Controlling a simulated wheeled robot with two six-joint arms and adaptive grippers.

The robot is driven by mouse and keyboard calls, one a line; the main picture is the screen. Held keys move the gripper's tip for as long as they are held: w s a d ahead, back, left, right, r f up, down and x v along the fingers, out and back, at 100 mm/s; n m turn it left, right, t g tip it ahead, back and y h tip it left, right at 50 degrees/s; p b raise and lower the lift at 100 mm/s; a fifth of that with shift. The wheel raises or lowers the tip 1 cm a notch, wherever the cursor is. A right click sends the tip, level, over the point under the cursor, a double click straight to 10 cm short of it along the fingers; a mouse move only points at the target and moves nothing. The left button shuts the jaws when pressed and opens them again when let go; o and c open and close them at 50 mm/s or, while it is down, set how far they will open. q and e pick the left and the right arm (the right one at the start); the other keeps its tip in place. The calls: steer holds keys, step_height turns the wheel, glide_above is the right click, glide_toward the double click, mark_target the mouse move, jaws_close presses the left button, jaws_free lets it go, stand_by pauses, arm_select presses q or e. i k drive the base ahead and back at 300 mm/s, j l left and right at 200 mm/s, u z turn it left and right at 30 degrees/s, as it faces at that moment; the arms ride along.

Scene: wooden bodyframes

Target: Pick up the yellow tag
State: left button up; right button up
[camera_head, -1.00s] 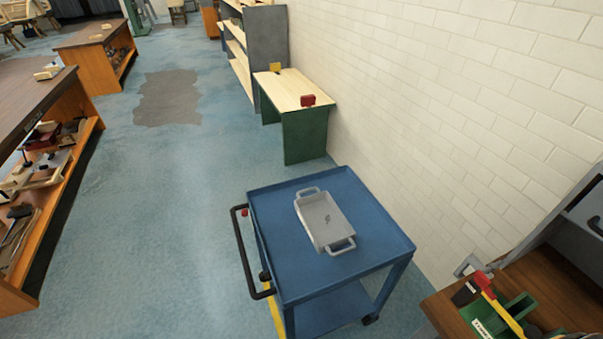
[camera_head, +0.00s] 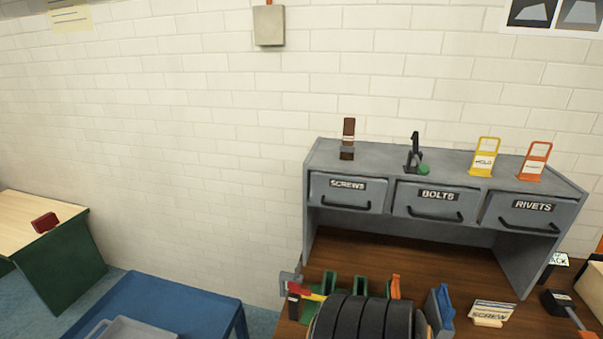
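A yellow tag (camera_head: 485,157) with a white label reading what looks like "HOLD" stands upright on top of a grey drawer unit (camera_head: 320,225). An orange tag (camera_head: 535,161) of the same shape stands just to its right. A black tool-like item with a green part (camera_head: 416,154) stands to its left, apart from it. Nothing touches the yellow tag. Neither of my grippers shows in the head view.
A black ribbed object (camera_head: 365,320), several tools and a blue item (camera_head: 441,308) crowd the front. A blue cart (camera_head: 160,300) stands left.

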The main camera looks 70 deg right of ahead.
mark_target(481, 164)
steer(key=z, duration=3.4)
